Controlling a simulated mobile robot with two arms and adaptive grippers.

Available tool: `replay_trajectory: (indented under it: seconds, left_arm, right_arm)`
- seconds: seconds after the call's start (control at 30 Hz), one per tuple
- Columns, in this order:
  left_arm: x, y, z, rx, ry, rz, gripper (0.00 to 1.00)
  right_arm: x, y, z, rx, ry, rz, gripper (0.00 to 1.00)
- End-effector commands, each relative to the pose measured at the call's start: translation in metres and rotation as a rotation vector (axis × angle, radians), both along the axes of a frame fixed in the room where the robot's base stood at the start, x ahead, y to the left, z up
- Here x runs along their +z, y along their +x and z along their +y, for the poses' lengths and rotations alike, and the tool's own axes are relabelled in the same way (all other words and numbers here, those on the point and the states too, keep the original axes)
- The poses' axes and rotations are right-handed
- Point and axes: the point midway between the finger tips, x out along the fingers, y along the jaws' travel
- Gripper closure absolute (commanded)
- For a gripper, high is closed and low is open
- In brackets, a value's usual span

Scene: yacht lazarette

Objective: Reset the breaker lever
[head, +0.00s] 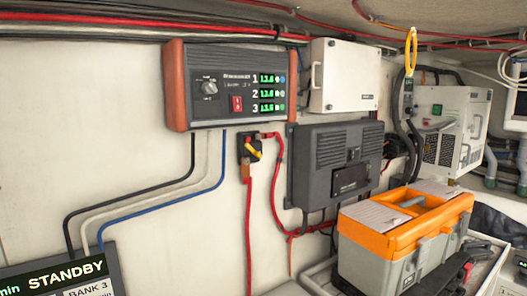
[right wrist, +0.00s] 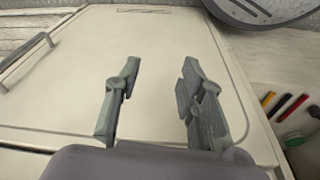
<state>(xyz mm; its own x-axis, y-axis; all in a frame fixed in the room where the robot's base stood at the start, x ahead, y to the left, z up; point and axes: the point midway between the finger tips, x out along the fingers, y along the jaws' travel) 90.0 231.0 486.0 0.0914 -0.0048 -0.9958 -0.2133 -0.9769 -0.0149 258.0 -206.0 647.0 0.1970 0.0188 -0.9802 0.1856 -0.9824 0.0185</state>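The breaker (head: 247,146) is a small black block on the white wall, below the battery charger panel. Its yellow lever (head: 254,151) slants down to the right. An orange end shows just under the block, and red cables run beside it. My right gripper (right wrist: 158,88) is open and empty in the right wrist view, its two grey fingers well apart. It is over a pale panel, and the breaker is not in that view. Neither gripper can be made out in the head view.
The charger panel (head: 231,86) with orange-red ends hangs above the breaker. A dark grey unit (head: 337,165) is mounted to its right. An orange and grey toolbox (head: 400,235) stands at front right. A STANDBY display (head: 62,275) is at lower left. In the right wrist view, a pale panel (right wrist: 165,40) has a handle (right wrist: 25,55).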

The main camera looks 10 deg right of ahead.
Motion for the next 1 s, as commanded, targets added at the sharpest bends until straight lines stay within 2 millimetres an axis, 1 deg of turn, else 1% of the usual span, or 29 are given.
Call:
replay_trajectory:
  seconds: [0.03,0.07,0.1,0.2,0.3,0.57,0.67,0.7,0.73,0.87,0.97,1.0]
  left_arm:
    - [0.006,0.000,0.000,0.000,0.000,0.001,0.58]
    - [0.008,0.000,0.000,0.000,0.000,0.001,0.58]
    - [0.010,0.000,0.001,0.000,0.001,0.001,0.58]
    - [0.013,-0.001,0.001,0.000,0.001,0.002,0.58]
    - [0.016,-0.002,0.004,-0.001,0.005,0.004,0.58]
    - [0.022,-0.005,0.008,-0.001,0.010,0.007,0.58]
    - [0.025,-0.005,0.007,0.000,0.009,0.006,0.58]
    - [0.026,-0.004,0.007,0.000,0.008,0.007,0.58]
    - [0.026,-0.004,0.006,0.000,0.007,0.006,0.58]
    - [0.025,-0.004,0.005,0.001,0.006,0.005,0.58]
    - [0.025,-0.003,0.004,0.000,0.005,0.005,0.58]
    - [0.025,-0.003,0.003,0.001,0.004,0.004,0.58]
  right_arm:
    - [0.034,0.011,0.002,-0.002,0.003,-0.019,0.63]
    - [0.051,0.016,0.003,-0.003,0.004,-0.027,0.63]
    - [0.074,0.022,0.003,-0.005,0.005,-0.035,0.63]
    - [0.121,0.029,0.003,-0.008,0.005,-0.051,0.63]
    - [0.156,0.031,0.003,-0.011,0.006,-0.062,0.63]
    - [0.233,0.028,0.001,-0.016,0.008,-0.095,0.63]
    - [0.265,0.032,0.000,-0.026,0.015,-0.123,0.63]
    - [0.282,0.041,-0.001,-0.036,0.026,-0.151,0.63]
    - [0.292,0.051,-0.002,-0.048,0.036,-0.176,0.63]
    - [0.309,0.090,-0.002,-0.091,0.082,-0.252,0.63]
    - [0.324,0.124,-0.002,-0.126,0.121,-0.316,0.63]
    - [0.331,0.137,-0.002,-0.138,0.139,-0.344,0.63]
